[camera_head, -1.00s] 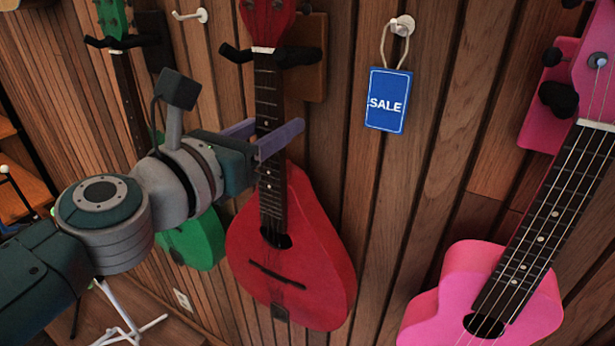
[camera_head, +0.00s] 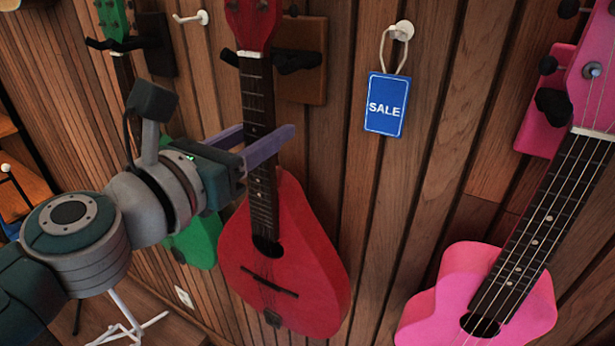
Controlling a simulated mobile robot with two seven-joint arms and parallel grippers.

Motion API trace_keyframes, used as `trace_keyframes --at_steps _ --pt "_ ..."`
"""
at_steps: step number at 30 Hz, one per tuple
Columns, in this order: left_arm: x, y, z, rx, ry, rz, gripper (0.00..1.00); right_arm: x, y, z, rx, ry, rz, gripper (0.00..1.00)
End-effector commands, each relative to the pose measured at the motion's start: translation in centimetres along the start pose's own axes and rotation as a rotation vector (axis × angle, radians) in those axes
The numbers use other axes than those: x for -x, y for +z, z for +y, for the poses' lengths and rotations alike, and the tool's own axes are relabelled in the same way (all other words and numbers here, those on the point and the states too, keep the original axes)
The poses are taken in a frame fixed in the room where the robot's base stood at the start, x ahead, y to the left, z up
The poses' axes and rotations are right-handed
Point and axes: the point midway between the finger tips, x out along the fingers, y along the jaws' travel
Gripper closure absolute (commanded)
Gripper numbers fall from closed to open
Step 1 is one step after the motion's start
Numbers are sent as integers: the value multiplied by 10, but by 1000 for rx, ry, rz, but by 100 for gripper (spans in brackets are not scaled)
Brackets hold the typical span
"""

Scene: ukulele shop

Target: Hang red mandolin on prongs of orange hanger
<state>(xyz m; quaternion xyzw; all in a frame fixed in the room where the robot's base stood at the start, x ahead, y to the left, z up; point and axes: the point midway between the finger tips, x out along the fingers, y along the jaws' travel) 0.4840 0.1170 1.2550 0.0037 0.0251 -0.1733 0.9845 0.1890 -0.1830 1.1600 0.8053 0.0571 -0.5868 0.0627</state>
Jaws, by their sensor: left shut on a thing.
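The red mandolin (camera_head: 290,255) hangs upright along the plank wall, its body low and its headstock (camera_head: 250,22) at the top edge. My left gripper (camera_head: 265,140) is shut on its dark neck, one finger on each side, just above the body. The orange hanger (camera_head: 302,88) is a brown-orange block on the wall, behind and right of the neck. Its dark prongs show on either side of the neck, just below the headstock; the right one (camera_head: 297,62) is plainer. I cannot tell whether the headstock rests on them. My right gripper is not in view.
A green instrument (camera_head: 197,245) hangs behind my left arm from a black hanger (camera_head: 155,45). A white hook (camera_head: 190,17) is beside it. A blue SALE tag (camera_head: 386,104) hangs right of the mandolin. A pink ukulele (camera_head: 470,285) hangs at the right.

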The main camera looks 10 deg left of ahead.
Motion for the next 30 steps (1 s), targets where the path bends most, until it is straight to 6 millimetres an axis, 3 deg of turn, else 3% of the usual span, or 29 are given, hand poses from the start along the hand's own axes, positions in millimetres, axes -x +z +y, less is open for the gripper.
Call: trace_keyframes --at_steps 15,30 --pt "23 2 1 -1 2 -6 100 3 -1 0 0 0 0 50" --pt "27 2 1 -1 1 -7 100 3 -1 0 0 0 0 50"
